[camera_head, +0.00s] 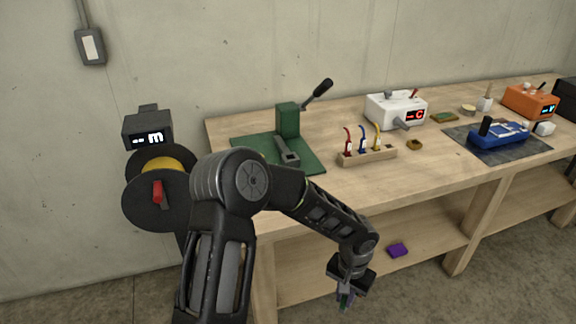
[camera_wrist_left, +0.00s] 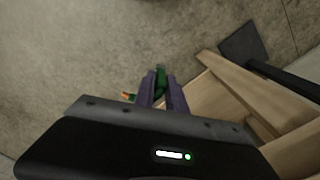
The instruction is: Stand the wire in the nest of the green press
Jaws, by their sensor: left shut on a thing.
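The green press (camera_head: 287,121) stands on a green mat at the left end of the bench, with a black-knobbed lever (camera_head: 318,92) rising to the right. A grey metal part (camera_head: 287,151) lies at its foot; the nest is too small to make out. My left gripper (camera_head: 345,296) hangs low in front of the bench, below the top and well away from the press. In the left wrist view its purple fingers (camera_wrist_left: 161,92) are shut on a green wire (camera_wrist_left: 161,78). An orange end (camera_wrist_left: 127,96) shows left of the fingers. My right gripper is out of view.
A wooden rack (camera_head: 368,157) with red, blue and yellow wires stands right of the press. Farther right are a white device (camera_head: 396,109), a blue tool (camera_head: 498,135) and an orange device (camera_head: 530,101). A black spool (camera_head: 157,200) stands left of the bench.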

